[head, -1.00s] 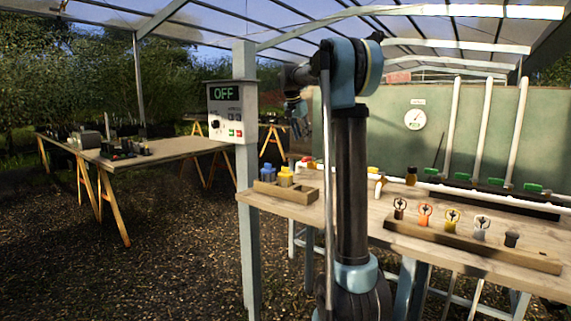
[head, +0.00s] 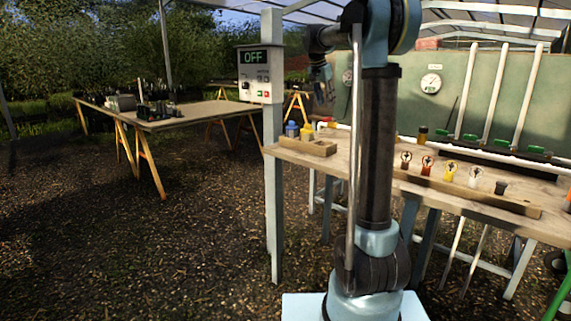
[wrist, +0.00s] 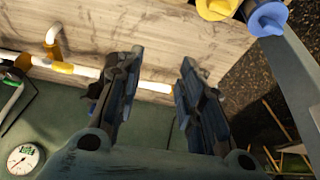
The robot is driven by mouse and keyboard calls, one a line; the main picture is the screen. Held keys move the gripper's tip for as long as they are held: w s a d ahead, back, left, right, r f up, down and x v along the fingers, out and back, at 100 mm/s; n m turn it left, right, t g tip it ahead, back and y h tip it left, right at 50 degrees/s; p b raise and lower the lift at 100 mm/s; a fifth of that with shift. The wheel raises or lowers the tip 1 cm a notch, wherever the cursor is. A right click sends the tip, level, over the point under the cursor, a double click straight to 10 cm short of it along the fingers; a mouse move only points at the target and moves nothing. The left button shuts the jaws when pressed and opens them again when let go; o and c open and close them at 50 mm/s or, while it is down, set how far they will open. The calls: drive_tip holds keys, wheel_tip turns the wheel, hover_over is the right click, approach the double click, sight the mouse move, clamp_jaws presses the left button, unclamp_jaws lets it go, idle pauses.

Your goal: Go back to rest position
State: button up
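My gripper (wrist: 160,78) is open in the wrist view, its two dark fingers spread apart with nothing between them. Behind the fingers are the wooden bench top (wrist: 160,25) and a white pipe (wrist: 155,87). In the head view my gripper (head: 322,82) hangs from the raised arm, left of the arm's dark column and above the bench's left end. It is small and partly hidden there. Yellow (wrist: 215,8) and blue (wrist: 268,16) capped pieces show at the upper right of the wrist view, apart from the fingers.
The bench (head: 365,160) carries a wooden tray (head: 322,147) and a rack (head: 520,207) of coloured pieces. A control box (head: 259,75) reading OFF is on a post left of the gripper. Another table (head: 185,119) stands at left. Gravel ground in front is clear.

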drive_tip(key=s+d+f+n, duration=0.1)
drive_tip(key=s+f, duration=0.3)
drive_tip(key=s, duration=0.5)
drive_tip(key=s+d+f+n+y, duration=0.1)
drive_tip(key=s+f+n, duration=0.15)
drive_tip(key=s, duration=0.65)
drive_tip(key=s+d+f+n, duration=0.1)
drive_tip(key=s+d+f, duration=0.1)
drive_tip(key=s+f, duration=0.5)
drive_tip(key=s+f+n+y, duration=0.1)
drive_tip(key=s+f+n, duration=0.1)
drive_tip(key=s+f, duration=0.7)
drive_tip(key=s+a+f+n+g+y, duration=0.1)
drive_tip(key=s+f+n, duration=0.1)
drive_tip(key=s+f, duration=0.8)
drive_tip(key=s, duration=0.5)
drive_tip(key=shift+s+a+f, duration=0.15)
drive_tip(key=shift+s+a, duration=0.15)
drive_tip(key=shift+s, duration=0.05)
